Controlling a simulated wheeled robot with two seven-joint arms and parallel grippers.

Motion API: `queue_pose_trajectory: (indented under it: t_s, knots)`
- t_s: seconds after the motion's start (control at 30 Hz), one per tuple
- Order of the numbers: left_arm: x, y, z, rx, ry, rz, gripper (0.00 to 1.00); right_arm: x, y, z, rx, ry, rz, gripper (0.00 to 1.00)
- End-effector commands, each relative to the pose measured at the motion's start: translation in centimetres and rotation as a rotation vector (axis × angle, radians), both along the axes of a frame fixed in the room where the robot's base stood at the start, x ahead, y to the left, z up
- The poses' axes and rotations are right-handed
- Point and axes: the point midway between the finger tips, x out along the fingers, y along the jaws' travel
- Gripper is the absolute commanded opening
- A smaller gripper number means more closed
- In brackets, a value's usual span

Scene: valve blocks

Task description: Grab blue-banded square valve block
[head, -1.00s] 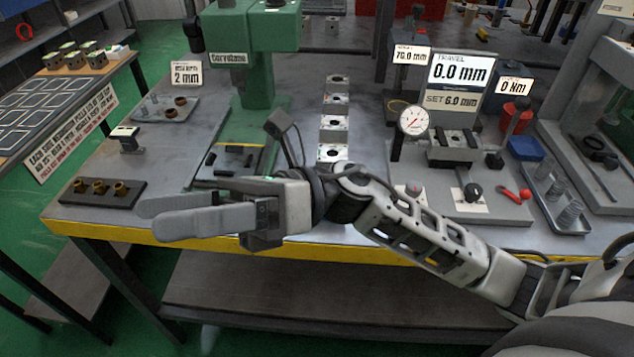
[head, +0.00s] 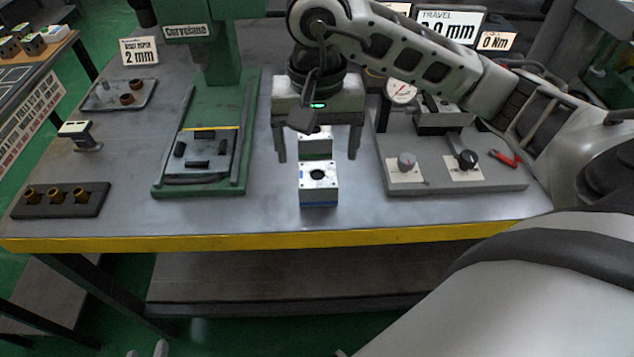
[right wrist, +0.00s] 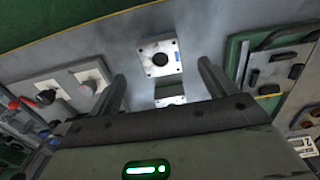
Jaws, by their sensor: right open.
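The blue-banded square valve block (head: 318,178) is a pale metal block with a round hole in its top and a blue strip low on its front. It stands upright on the bench as the nearest block of a row. In the right wrist view this block (right wrist: 159,57) lies just beyond the fingertips, between their lines. My right gripper (head: 317,157) is open and empty, pointing down. Its fingers are either side of the row, slightly behind and above the nearest block. The open right gripper (right wrist: 162,72) also shows in the wrist view. My left gripper is not seen.
A second block (head: 316,143) with a greenish side stands close behind, partly hidden by my gripper. The green press base (head: 245,150) is left, and a grey fixture plate (head: 440,181) with knobs is right. Bare bench lies between the block and the yellow front edge (head: 320,238).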

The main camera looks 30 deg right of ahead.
Motion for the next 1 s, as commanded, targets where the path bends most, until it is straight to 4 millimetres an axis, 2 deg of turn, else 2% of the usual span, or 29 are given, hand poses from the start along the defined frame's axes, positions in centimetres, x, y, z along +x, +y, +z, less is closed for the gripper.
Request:
queue_pose_trajectory:
  t_s: [0.03, 0.1, 0.37, 0.63, 0.73, 0.97, 1.0]
  knots:
    - [0.0, 0.0, 0.0, -0.001, -0.002, 0.001, 0.36, -0.1, 0.0, -1.1, 0.002, 0.005, 0.000, 0.84]
    - [0.0, 0.0, 0.3, -0.002, -0.004, 0.000, 0.36, -0.1, 0.0, -2.0, 0.001, 0.004, -0.001, 0.84]
    - [0.0, 0.0, 0.6, -0.002, -0.009, 0.001, 0.36, 0.0, 0.0, -3.8, 0.003, 0.001, -0.001, 0.84]
    - [-0.1, 0.1, 0.5, 0.008, 0.000, 0.001, 0.36, 0.2, -0.3, -7.7, 0.003, 0.003, -0.001, 0.84]
    - [-0.2, 0.1, 0.1, 0.010, 0.007, 0.001, 0.36, 0.3, -0.3, -8.3, 0.003, 0.001, 0.000, 0.84]
    - [-0.2, 0.2, 0.1, 0.010, 0.007, 0.001, 0.36, 0.3, -0.3, -8.4, 0.003, -0.002, 0.000, 0.84]
    - [-0.2, 0.2, 0.1, 0.010, 0.006, 0.001, 0.36, 0.3, -0.3, -8.4, 0.003, -0.002, 0.000, 0.72]
